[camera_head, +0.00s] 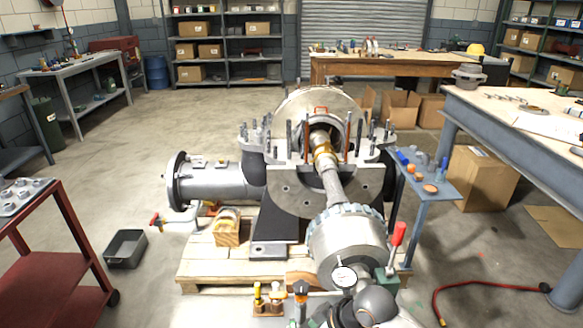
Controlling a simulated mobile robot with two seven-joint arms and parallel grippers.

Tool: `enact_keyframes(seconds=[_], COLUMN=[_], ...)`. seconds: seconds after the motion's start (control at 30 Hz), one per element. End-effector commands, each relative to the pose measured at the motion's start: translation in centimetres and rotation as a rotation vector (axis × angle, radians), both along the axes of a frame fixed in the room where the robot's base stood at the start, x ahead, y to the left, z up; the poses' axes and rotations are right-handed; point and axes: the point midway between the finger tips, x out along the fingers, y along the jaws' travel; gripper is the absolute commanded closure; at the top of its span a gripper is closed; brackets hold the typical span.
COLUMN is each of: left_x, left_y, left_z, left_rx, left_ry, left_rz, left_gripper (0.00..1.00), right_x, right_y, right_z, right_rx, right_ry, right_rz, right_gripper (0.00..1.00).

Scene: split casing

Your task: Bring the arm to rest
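Neither of my grippers can be made out in the head view. The split casing (292,188) stands open in the middle on a wooden pallet (205,268). A shaft (331,185) with a brass-coloured sleeve (324,158) lies in it and runs toward me. A large round metal coupling or hub (348,245) is at its near end. A dial gauge (343,274) shows in front of the hub. A rounded grey shape (376,304) is cut off by the bottom edge; I cannot tell what it is.
A small blue stand (436,188) with small parts is right of the casing. A red cart (45,268) is at left, a grey bin (126,248) on the floor. A workbench (480,115) fills the right side. A red hose (470,284) lies at lower right.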

Motion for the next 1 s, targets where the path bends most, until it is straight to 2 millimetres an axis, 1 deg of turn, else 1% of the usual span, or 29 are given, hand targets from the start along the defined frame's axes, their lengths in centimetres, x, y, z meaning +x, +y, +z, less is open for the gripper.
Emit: enact_keyframes(seconds=[0.03,0.13,0.27,0.37,0.47,0.6,0.7,0.8,0.9,1.0], left_x=[0.0,-0.1,-0.2,-0.2,-0.2,-0.3,-0.3,-0.3,-0.3,-0.3], left_y=[0.0,0.0,0.0,0.0,0.0,0.0,0.0,0.0,0.0,0.0], left_z=[0.4,0.7,1.1,1.4,1.8,2.2,2.4,2.6,2.6,2.6], left_rx=[0.000,0.000,0.000,0.000,0.000,0.000,0.000,0.000,0.000,0.001], left_ry=[0.001,0.002,0.004,0.005,0.005,0.006,0.006,0.006,0.006,0.007], left_rz=[0.000,0.000,0.000,0.000,0.000,0.000,0.000,0.000,0.000,0.000], left_gripper=[0.13,0.13,0.13,0.13,0.13,0.13,0.13,0.13,0.13,0.13], right_x=[-0.9,-1.9,-3.4,-4.9,-6.9,-10.5,-13.0,-14.8,-15.8,-16.2], right_y=[0.4,0.3,-0.9,-2.6,-4.7,-8.5,-10.9,-12.6,-13.6,-13.9], right_z=[-1.0,-2.6,-4.6,-6.0,-7.4,-9.0,-9.6,-9.9,-10.0,-10.0], right_rx=[0.048,0.121,0.187,0.213,0.219,0.194,0.163,0.137,0.120,0.114], right_ry=[0.001,-0.025,-0.060,-0.090,-0.120,-0.173,-0.209,-0.235,-0.252,-0.259], right_rz=[-0.051,-0.160,-0.310,-0.420,-0.525,-0.656,-0.716,-0.753,-0.768,-0.772], right_gripper=[0.00,0.00,0.00,0.00,0.00,0.00,0.00,0.00,0.00,0.00])
